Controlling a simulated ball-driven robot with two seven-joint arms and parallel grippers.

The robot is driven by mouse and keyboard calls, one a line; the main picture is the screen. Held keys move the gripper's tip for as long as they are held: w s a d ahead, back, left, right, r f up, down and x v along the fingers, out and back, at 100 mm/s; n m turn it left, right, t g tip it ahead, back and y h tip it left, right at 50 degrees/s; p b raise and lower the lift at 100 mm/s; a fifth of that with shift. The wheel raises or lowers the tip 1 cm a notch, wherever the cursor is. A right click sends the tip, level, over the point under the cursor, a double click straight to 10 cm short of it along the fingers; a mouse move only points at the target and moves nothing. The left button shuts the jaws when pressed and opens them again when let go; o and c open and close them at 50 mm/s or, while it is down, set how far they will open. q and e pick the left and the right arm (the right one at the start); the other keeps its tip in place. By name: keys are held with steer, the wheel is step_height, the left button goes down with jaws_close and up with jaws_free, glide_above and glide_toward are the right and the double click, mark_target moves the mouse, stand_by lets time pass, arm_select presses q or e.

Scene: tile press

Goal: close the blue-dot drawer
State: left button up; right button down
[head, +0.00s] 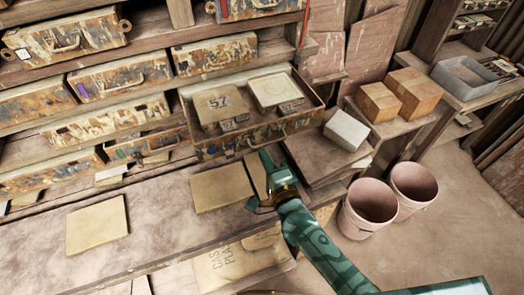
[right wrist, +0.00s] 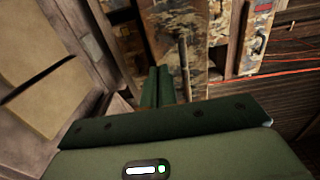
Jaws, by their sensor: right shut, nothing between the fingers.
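One drawer (head: 250,137) is pulled well out of the rack, its rusty, paint-flaked front facing me. A small bluish mark shows on the left of its front, too small to be sure of. Inside lie tiles, one marked 57 (head: 217,103) and a pale framed one (head: 272,90). My right gripper (head: 265,160) is just in front of and below the drawer front, shut and empty. In the right wrist view its fingers (right wrist: 157,88) point at a rusty drawer front (right wrist: 172,35) with a bar handle; I cannot tell whether they touch. My left gripper is not in view.
Shut drawers (head: 120,78) fill the rack to the left. Flat tiles (head: 97,224) lie on the bench (head: 150,200) below. A pale block (head: 345,130) and wooden blocks (head: 378,102) stand right of the drawer. Two pink buckets (head: 367,208) stand on the floor.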

steer(key=shift+x, duration=1.2)
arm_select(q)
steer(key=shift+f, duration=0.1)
